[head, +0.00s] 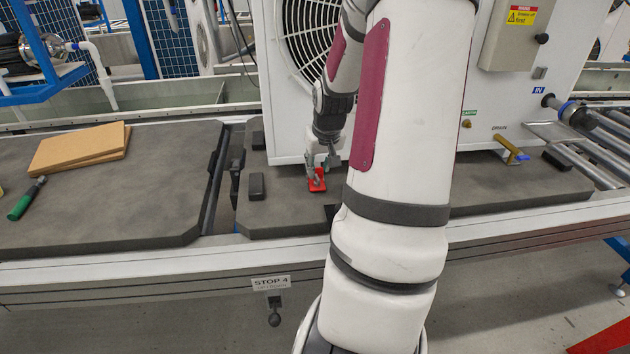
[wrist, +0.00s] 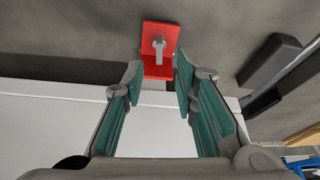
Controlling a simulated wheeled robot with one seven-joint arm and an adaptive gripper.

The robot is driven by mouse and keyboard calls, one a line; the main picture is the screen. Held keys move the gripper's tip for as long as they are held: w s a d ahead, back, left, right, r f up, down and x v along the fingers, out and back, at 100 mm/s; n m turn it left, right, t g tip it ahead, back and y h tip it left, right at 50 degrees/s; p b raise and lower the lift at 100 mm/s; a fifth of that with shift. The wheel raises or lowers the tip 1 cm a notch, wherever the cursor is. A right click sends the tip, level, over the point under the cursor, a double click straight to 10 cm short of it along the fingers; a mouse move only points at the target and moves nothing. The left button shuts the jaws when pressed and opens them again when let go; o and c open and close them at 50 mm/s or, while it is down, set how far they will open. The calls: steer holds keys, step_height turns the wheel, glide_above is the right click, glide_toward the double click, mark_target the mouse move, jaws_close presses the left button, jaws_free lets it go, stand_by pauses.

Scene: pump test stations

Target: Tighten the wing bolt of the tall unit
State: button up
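The tall unit (head: 280,100), a white housing with a round fan grille, stands on a dark grey pallet. A red clamp piece (head: 317,181) sits at the unit's lower front edge; in the wrist view it shows as a red bracket (wrist: 147,34). A small grey wing bolt (wrist: 159,46) stands at its middle. My gripper (head: 322,166) is low in front of the unit, close to the red piece. In the wrist view my gripper (wrist: 159,76) has its two green-padded fingers apart, with nothing between them. The bolt appears just beyond the fingertips. Whether they touch the red piece is unclear.
Black blocks (head: 257,186) lie on the pallet left of the red piece. A brass drain valve (head: 510,147) sticks out at the unit's lower right. Brown boards (head: 78,147) and a green-handled tool (head: 26,200) lie on the left pallet. My arm hides part of the unit.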

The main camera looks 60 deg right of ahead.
mark_target(317, 176)
steer(key=shift+b+x, duration=0.75)
steer(key=shift+x, duration=1.4)
jaws_close()
